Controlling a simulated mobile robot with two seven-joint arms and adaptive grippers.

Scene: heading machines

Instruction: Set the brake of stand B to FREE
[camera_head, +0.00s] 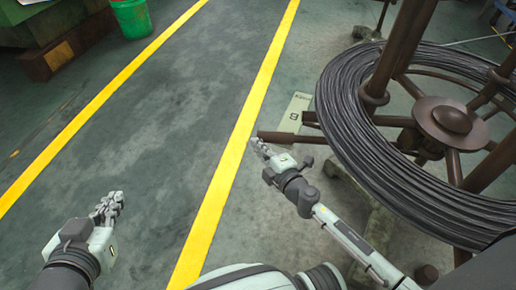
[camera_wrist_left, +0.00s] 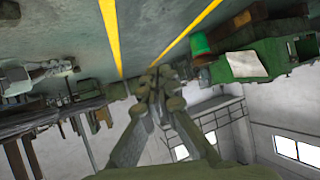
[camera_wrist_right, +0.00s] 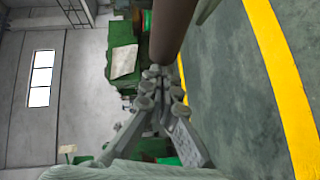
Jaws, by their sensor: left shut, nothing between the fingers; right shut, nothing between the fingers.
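A stand holding a large coil of dark wire (camera_head: 345,110) is at the right of the head view. A brown bar (camera_head: 290,137) sticks out low from its left side; I cannot tell for sure that it is the brake lever. A pale plate (camera_head: 297,110) with a dark character lies beside the bar; its lettering is too small to read surely. My right gripper (camera_head: 261,147) is shut and empty, close to the bar's outer end. In the right wrist view a brown bar (camera_wrist_right: 172,32) stands just beyond the fingertips; contact is unclear. My left gripper (camera_head: 108,203) is shut and empty over open floor.
Two yellow lines (camera_head: 262,80) run along the grey-green floor. A green bucket (camera_head: 131,17) and a green machine (camera_head: 45,22) stand at the top left. The floor between the lines is clear. The stand's brown posts (camera_head: 398,50) rise at the right.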

